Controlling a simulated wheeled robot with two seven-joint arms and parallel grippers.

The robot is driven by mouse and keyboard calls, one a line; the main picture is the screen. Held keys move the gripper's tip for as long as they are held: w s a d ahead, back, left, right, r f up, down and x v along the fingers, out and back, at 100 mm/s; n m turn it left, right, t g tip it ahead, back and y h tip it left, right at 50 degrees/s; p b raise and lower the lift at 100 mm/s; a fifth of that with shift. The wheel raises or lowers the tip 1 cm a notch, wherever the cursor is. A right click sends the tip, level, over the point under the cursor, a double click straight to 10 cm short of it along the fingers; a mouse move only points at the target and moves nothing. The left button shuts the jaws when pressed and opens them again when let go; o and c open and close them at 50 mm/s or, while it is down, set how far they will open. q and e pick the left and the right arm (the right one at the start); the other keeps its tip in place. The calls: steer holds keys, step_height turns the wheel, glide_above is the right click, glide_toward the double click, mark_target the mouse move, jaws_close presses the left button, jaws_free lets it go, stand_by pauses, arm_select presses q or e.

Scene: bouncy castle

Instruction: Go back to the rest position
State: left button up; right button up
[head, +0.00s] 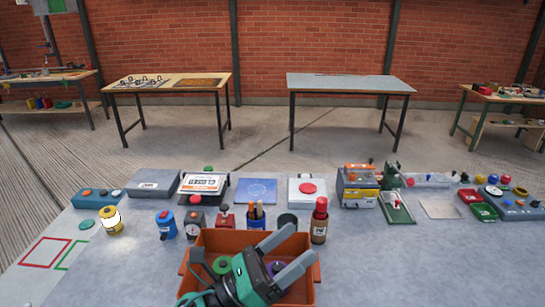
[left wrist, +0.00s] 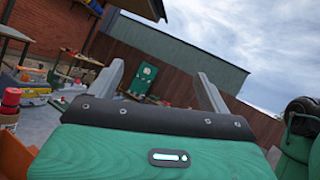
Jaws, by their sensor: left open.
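My left gripper (head: 286,257) is open and empty, held above the orange crate (head: 222,240) at the front middle of the grey table (head: 410,265). It hides part of the crate. Green and purple round things show inside the crate beside the gripper. In the left wrist view the two grey fingers (left wrist: 158,85) stand wide apart with nothing between them. My right gripper does not show in the head view.
Close behind the crate stand a red-capped bottle (head: 319,222), a dark cup (head: 288,222) and a pen holder (head: 256,217). Boxes and devices line the table's back edge. A yellow lamp (head: 111,220) stands at left. The table's right front is clear.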

arm_select(q)
steer(key=w+a+f+n+t+y, duration=0.35)
steer(key=a+f+n+y, duration=0.4)
steer(key=n, duration=0.65)
steer(key=w+a+f+n+t+y, duration=0.2)
steer(key=a+f+n+t+y, duration=0.25)
steer(key=a+n+y, duration=0.8)
steer(key=s+a+f+n+g+y, duration=0.1)
steer(key=s+a+f+n+g, duration=0.1)
steer(key=s+f+n+g, duration=0.5)
steer(key=s+a+f+n+g, duration=0.4)
steer(key=s+f+n+g, duration=0.45)
steer(key=s+f, duration=0.6)
step_height(320, 180, down, 30)
steer(key=s, duration=0.2)
steer(key=s+a+f+g, duration=0.2)
steer(key=s+a+f, duration=0.1)
steer(key=s+f, duration=1.6)
steer(key=shift+f, duration=0.35)
